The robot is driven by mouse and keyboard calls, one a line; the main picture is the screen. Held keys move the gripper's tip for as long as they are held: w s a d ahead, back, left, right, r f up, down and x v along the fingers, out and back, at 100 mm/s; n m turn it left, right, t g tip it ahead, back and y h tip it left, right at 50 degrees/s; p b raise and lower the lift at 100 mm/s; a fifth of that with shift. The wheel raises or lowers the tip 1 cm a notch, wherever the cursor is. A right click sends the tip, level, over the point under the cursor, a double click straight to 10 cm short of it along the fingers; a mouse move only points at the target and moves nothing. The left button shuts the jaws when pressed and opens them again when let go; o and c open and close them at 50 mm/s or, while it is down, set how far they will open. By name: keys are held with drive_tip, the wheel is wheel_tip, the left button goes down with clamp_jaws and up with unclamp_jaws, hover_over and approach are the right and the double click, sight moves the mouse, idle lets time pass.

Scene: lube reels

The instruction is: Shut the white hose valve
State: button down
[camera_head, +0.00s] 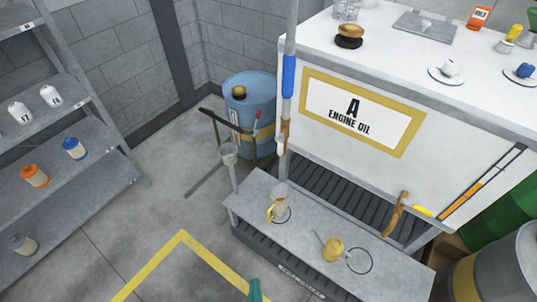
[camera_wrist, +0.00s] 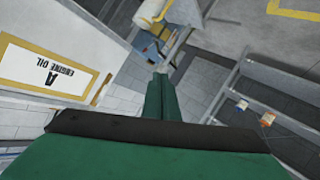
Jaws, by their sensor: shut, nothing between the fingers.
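A vertical grey pipe or hose stands at the left corner of the engine oil cabinet in the head view, with a blue sleeve (camera_head: 288,76) on it. A small white fitting (camera_head: 280,148) sits low on this line, below a tan part; I cannot tell whether it is the hose valve or how it is turned. A white knob-like piece (camera_head: 450,68) rests on a round dish on the cabinet top. My gripper (camera_head: 254,288) shows only as a green tip at the bottom edge, apart from these. In the wrist view my green gripper (camera_wrist: 160,76) is shut and empty.
The white cabinet (camera_head: 440,125) stands behind a grey bench (camera_head: 310,242) bearing a glass jug (camera_head: 278,205) and a yellow can (camera_head: 333,249). A blue drum (camera_head: 250,100) stands behind. Shelves (camera_head: 60,135) are at left.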

drive_tip(key=w+a+r+n+h, duration=0.1)
drive_tip(key=w+a+n+h, duration=0.15)
drive_tip(key=w, duration=0.65)
drive_tip(key=w+a+r+n+h, duration=0.1)
drive_tip(key=w+n, duration=0.2)
drive_tip(key=w, duration=0.6)
drive_tip(key=w+a+r+t+h, duration=0.1)
drive_tip(key=w+r+h, duration=0.5)
drive_tip(key=r, duration=0.8)
drive_tip(key=shift+w+a, duration=0.2)
drive_tip(key=shift+w, duration=0.95)
drive_tip(key=shift+n+h, duration=0.25)
approach(281, 144)
drive_tip(key=w+a+f, duration=0.2)
drive_tip(key=w+a, duration=0.1)
drive_tip(key=w, duration=0.2)
drive_tip(key=shift+w+d+f, duration=0.1)
drive_tip(key=shift+w+d, duration=0.05)
drive_tip(key=shift+d, duration=0.6)
drive_tip(key=shift+w+d+f, duration=0.1)
drive_tip(key=shift+w+d, duration=0.1)
drive_tip(key=shift+d, duration=0.5)
drive_tip(key=shift+w+d+f, duration=0.1)
drive_tip(key=shift+w+d, duration=0.05)
drive_tip(key=shift+d, duration=0.6)
